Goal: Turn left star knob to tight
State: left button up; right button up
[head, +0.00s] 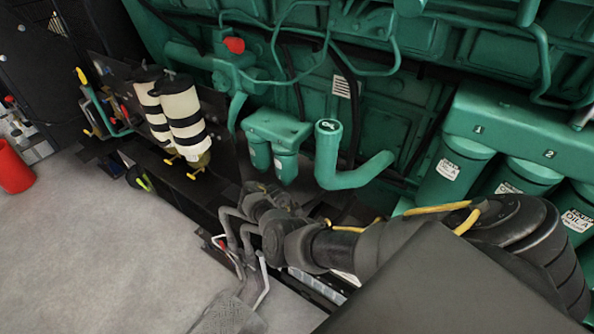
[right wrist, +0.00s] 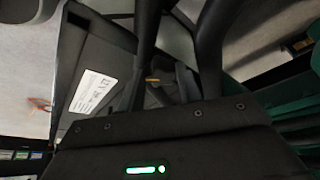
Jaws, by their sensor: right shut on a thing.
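My right gripper (head: 235,237) reaches in from the right, low beside the dark base rail of the green engine. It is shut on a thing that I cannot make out. I cannot pick out the left star knob in either view; my gripper and arm cover part of the area. My left gripper is not in view.
The green engine (head: 390,110) fills the back, with oil filters (head: 455,170) at right. Two white canisters with black bands (head: 183,115) stand at left. A dark labelled box (right wrist: 105,65) is beside my fingers. A red bucket (head: 12,170) stands far left; the grey floor (head: 90,260) is mostly clear.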

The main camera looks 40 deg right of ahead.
jog(key=m+b, duration=0.1)
jog(key=m, duration=0.1)
jog(key=m+g+b, duration=0.1)
jog(key=b, duration=0.1)
jog(key=shift+w+d+f+m+y, duration=0.15)
jog(key=shift+m+y, duration=0.25)
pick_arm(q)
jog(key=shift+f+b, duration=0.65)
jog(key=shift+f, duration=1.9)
pick_arm(e)
jog(key=shift+d+m+g+y, duration=0.1)
jog(key=shift+m+g+y, duration=0.45)
jog(key=shift+m, duration=1.05)
jog(key=o, duration=1)
jog(key=shift+d, duration=0.1)
jog(key=shift+w+r, duration=0.1)
jog(key=shift+r, duration=0.1)
pick_arm(q)
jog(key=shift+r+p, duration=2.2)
jog(key=shift+p, duration=0.05)
pick_arm(e)
jog(key=v, duration=1)
jog(key=shift+r, duration=0.25)
